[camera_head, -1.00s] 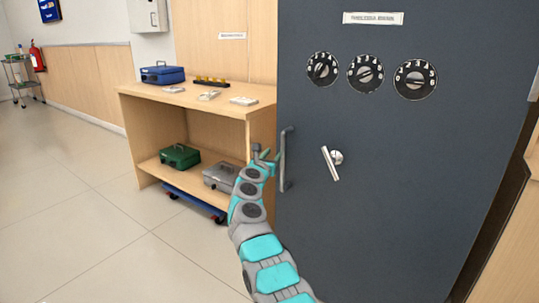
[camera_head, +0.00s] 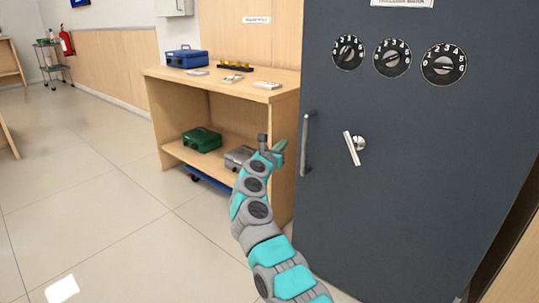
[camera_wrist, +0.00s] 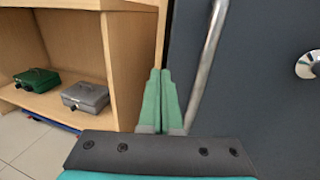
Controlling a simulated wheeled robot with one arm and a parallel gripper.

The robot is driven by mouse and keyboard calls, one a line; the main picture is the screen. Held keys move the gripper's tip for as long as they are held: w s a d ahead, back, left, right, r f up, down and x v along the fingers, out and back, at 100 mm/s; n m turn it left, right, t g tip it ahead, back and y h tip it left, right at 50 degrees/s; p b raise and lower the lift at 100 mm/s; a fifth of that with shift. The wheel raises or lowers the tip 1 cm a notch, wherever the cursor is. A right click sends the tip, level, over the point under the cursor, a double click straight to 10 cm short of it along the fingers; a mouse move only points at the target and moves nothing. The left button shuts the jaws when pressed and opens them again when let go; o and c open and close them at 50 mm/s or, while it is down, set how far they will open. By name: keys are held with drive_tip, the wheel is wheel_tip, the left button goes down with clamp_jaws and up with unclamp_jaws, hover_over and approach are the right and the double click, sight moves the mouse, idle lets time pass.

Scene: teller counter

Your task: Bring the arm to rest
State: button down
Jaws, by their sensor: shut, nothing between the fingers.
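My gripper (camera_head: 270,147) is at the end of my teal and grey arm, in front of the wooden shelf's right side and left of the grey safe door's handle. In the wrist view my gripper (camera_wrist: 160,100) shows its two green fingers pressed together with nothing between them. The vertical bar handle (camera_wrist: 208,62) stands just right of the fingers in that view; I cannot tell the exact gap.
The dark safe (camera_head: 400,190) has dials and a lever (camera_head: 352,148). The wooden shelf (camera_head: 157,110) holds a blue cash box (camera_head: 187,58), a green box (camera_head: 202,140) and a grey box (camera_head: 239,157). Open floor (camera_head: 90,220) lies to the left.

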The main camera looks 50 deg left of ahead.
drive_tip(key=s+d, duration=0.1)
drive_tip(key=s, duration=0.5)
drive_tip(key=shift+s, duration=0.25)
drive_tip(key=shift+d+f, duration=0.1)
drive_tip(key=shift+d, duration=0.05)
